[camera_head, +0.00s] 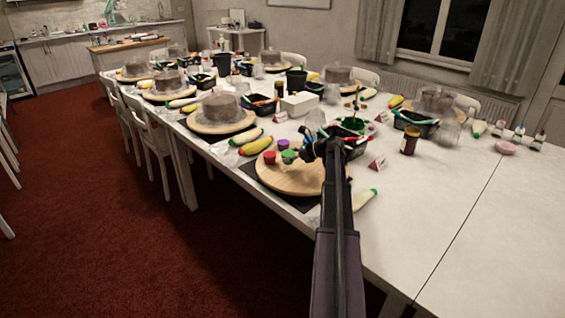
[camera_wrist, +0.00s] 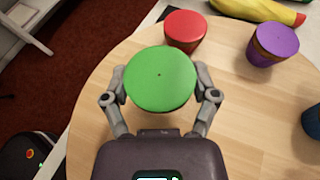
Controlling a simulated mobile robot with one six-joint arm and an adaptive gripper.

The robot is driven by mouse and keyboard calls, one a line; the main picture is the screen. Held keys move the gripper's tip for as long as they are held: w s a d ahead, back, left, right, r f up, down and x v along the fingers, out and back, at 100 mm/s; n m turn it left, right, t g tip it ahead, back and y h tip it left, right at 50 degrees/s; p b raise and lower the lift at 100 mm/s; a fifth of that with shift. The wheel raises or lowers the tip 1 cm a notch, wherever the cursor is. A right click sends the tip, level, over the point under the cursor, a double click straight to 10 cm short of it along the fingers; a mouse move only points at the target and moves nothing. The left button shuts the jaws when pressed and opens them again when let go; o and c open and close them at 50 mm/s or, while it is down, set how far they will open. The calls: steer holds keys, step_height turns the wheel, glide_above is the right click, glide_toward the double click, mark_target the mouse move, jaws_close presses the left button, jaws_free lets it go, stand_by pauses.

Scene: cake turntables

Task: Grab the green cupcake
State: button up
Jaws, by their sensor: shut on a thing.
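The green cupcake (camera_wrist: 160,79) has a flat, round green top and sits between the two fingers of my gripper (camera_wrist: 160,97) in the wrist view. My gripper is shut on it, one finger on each side. In the head view the green cupcake (camera_head: 289,157) shows at the left of my gripper (camera_head: 308,153), over the round wooden turntable (camera_head: 290,181). Whether its base touches the board is hidden. The turntable's pale wood also shows in the wrist view (camera_wrist: 235,125).
A red cupcake (camera_wrist: 185,29) and a purple cupcake (camera_wrist: 273,44) stand beyond the green one. A dark blue item (camera_wrist: 313,122) is at the right edge. Yellow piping bags (camera_head: 257,146) lie behind the turntable. The long white table (camera_head: 440,210) has free room at the right.

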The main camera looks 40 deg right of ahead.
steer(key=w+d, duration=0.1)
steer(key=d, duration=0.2)
steer(key=w+d, duration=0.1)
steer(key=d, duration=0.2)
steer(key=w+d+r, duration=0.1)
steer(key=d, duration=0.2)
steer(key=shift+w+p, duration=0.25)
steer(key=shift+p, duration=0.1)
steer(key=shift+d, duration=0.25)
